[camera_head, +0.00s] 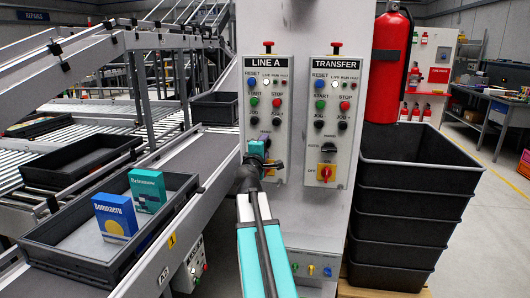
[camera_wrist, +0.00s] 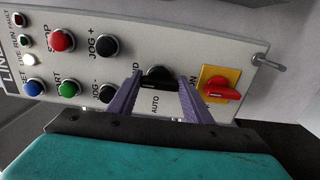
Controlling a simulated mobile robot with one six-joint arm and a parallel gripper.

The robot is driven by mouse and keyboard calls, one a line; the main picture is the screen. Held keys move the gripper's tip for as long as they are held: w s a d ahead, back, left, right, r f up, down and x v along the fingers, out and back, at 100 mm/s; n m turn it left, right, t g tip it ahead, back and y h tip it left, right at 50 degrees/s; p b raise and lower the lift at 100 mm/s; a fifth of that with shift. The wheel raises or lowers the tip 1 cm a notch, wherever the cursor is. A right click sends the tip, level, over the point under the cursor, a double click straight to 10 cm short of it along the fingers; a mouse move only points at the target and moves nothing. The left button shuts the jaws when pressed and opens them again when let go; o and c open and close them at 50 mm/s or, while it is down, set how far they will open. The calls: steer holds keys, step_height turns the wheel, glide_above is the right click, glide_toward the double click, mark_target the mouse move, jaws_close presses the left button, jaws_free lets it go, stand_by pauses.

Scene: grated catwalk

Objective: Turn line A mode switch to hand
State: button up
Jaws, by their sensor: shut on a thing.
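The LINE A panel (camera_head: 284,64) is a light grey plate on the column, with buttons, lamps and a red rotary switch on yellow (camera_head: 270,168). My gripper (camera_head: 266,139) is at its lower middle and hides the mode switch in the head view. In the wrist view, the black mode switch knob (camera_wrist: 158,80) lies between the two purple fingers of my gripper (camera_wrist: 160,80), shut on it. The panel appears turned sideways there. An AUTO label (camera_wrist: 155,104) is below the knob, and a partly covered label ending in "ND" is at its upper left. The knob's exact pointing is hard to tell.
The JOG buttons (camera_wrist: 104,46) and the red-on-yellow switch (camera_wrist: 220,90) sit close on either side of my fingers. The TRANSFER panel (camera_head: 332,78) is to the right. Stacked black crates (camera_head: 410,200) stand right of the column, and a tray (camera_head: 60,250) with two boxes is left.

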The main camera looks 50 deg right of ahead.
stand_by(0.4)
steer(key=o, duration=1.1)
steer(key=shift+c, duration=0.2)
steer(key=shift+a, duration=0.1)
steer(key=b+v, duration=0.2)
steer(key=v, duration=0.6)
steer(key=shift+s+a+f, duration=0.15)
steer(key=shift+a, duration=0.15)
steer(key=shift+s+a+b, duration=0.15)
steer(key=shift+a+b, duration=0.1)
steer(key=shift+b, duration=0.9)
